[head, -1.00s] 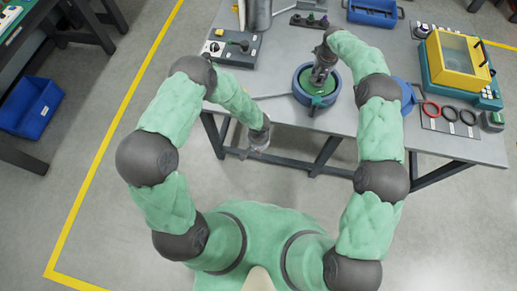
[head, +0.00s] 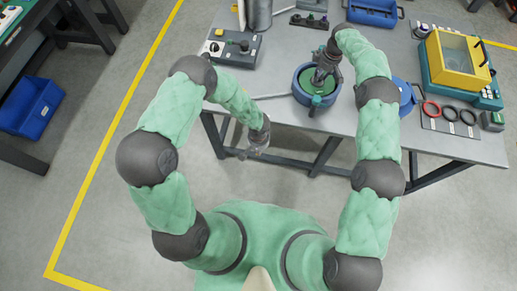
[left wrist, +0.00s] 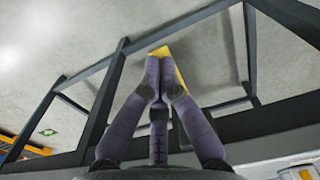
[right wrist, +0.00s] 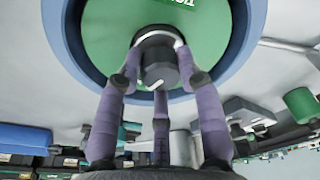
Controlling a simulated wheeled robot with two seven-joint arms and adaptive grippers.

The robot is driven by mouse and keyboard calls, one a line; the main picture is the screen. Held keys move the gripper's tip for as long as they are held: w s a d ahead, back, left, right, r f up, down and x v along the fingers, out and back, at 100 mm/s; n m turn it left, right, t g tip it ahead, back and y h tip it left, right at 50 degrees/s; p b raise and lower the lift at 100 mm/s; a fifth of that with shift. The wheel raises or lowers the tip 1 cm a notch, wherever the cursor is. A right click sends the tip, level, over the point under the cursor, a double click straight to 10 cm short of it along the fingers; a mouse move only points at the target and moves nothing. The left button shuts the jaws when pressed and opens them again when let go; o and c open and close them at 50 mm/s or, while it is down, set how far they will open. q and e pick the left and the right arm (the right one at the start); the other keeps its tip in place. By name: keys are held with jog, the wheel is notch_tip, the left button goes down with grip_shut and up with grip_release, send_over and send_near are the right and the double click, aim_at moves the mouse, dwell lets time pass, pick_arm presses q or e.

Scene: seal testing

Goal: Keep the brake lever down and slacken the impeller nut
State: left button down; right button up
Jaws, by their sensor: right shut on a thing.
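The blue round housing (head: 300,98) with a green inside stands near the table's front edge. In the right wrist view its green face (right wrist: 105,35) surrounds a dark nut (right wrist: 160,72) in a pale ring. My right gripper (head: 318,78) reaches down into the housing, its fingers closed around this nut. A thin grey rod (head: 272,96), apparently the brake lever, sticks out left from the housing; it also shows in the right wrist view (right wrist: 287,45). My left gripper (head: 256,150) hangs in front of the table edge, apart from the rod. Its fingertips (left wrist: 161,62) meet with nothing visible between them.
A grey control box (head: 232,48) stands at the table's back left. A blue lid-like disc (head: 405,92) lies right of the housing, beside dark and red rings (head: 450,114). A yellow and teal box (head: 460,60) stands at the right. Table legs are close to my left gripper.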

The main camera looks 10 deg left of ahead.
jog(key=o, duration=1.2)
jog(key=shift+a, duration=0.2)
jog(key=shift+d+r, duration=0.1)
jog(key=shift+r, duration=3.4)
pick_arm(q)
jog(key=shift+r, duration=3.5)
jog(key=shift+r, duration=0.1)
